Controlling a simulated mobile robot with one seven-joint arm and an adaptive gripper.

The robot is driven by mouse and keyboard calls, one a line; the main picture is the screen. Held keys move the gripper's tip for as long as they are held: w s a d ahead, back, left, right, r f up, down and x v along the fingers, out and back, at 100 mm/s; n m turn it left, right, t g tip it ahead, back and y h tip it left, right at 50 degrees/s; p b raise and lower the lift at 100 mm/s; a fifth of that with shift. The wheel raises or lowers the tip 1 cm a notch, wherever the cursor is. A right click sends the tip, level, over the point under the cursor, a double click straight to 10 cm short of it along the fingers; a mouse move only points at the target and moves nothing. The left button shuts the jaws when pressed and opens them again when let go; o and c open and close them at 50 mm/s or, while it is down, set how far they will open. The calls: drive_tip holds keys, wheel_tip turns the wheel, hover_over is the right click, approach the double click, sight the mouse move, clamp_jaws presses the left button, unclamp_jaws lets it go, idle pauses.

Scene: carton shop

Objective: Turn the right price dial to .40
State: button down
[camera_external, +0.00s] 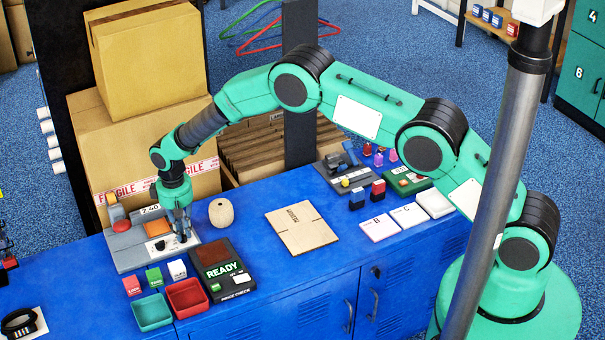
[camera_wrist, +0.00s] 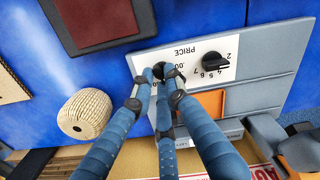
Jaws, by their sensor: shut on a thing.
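The grey pricing machine (camera_external: 128,252) stands at the left of the blue bench. Its white PRICE plate (camera_wrist: 190,58) carries two black dials and shows upside down in the wrist view. The left price dial (camera_wrist: 214,62) has digits around it and is clear of my gripper. The right price dial (camera_wrist: 164,71), with .00 printed beside it, is partly hidden by my fingers. My gripper (camera_external: 182,236) points down at the plate, its fingers (camera_wrist: 162,80) closed around the right dial. The small display (camera_external: 151,209) seems to read 7.40.
A round woven ball of twine (camera_external: 221,212) stands close to the right of the machine. A READY price-check unit (camera_external: 222,268), a red tray (camera_external: 187,297) and a green tray (camera_external: 152,311) sit in front. Large cartons (camera_external: 140,140) rise behind. A flat carton (camera_external: 303,228) lies mid-bench.

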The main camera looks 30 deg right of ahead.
drive_tip(key=c, duration=1.7)
unclamp_jaws()
drive_tip(key=shift+r, duration=6)
